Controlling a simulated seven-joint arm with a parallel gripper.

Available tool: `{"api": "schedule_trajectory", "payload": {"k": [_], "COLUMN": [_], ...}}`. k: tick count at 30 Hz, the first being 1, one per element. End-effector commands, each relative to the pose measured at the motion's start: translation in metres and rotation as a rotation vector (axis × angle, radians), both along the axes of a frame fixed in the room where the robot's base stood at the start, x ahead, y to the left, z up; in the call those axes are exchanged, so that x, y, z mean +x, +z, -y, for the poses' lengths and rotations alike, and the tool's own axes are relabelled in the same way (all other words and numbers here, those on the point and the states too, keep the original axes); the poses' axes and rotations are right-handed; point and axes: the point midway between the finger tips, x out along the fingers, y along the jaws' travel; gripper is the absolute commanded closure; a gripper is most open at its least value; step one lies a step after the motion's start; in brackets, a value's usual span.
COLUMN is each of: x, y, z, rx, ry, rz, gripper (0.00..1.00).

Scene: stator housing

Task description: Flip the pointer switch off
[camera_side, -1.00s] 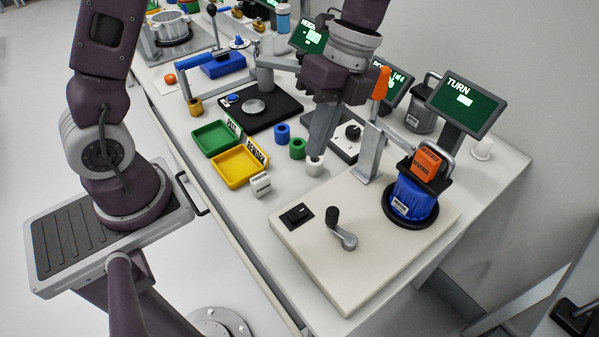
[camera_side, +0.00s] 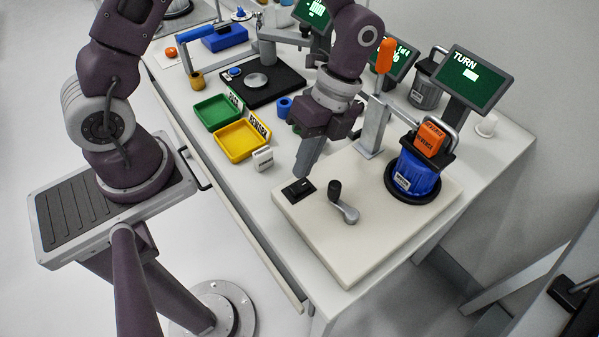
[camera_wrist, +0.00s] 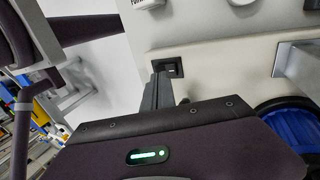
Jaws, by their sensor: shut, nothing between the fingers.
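A small black switch (camera_side: 298,190) is set in the near-left corner area of a cream board (camera_side: 365,240). My gripper (camera_side: 303,174) is shut and empty, pointing down just behind and above this switch. The wrist view shows the switch (camera_wrist: 168,67) right by my fingertips (camera_wrist: 160,78); I cannot tell if they touch it, nor which way it is set. No pointer shape is clear on it.
A crank with a black knob (camera_side: 335,188) stands right of the switch. A blue motor-like housing (camera_side: 413,175) with an orange top and a TURN screen (camera_side: 467,75) are farther right. Green (camera_side: 217,111) and yellow (camera_side: 240,140) trays and a white block (camera_side: 262,158) lie left.

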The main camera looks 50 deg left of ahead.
Motion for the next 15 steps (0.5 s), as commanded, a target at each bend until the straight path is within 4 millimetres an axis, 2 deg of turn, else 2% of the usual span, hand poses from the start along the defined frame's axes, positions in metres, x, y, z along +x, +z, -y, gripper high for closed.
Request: {"api": "schedule_trajectory", "payload": {"k": [3,6,15], "x": [-0.007,-0.01,-0.011], "y": [-0.017,-0.025,-0.029], "z": [0.0,0.0,0.0], "rx": [0.0,0.001,0.0], "ry": [-0.002,-0.001,0.0], "rz": [-0.002,-0.001,0.001], "gripper": [1.0,1.0,1.0]}}
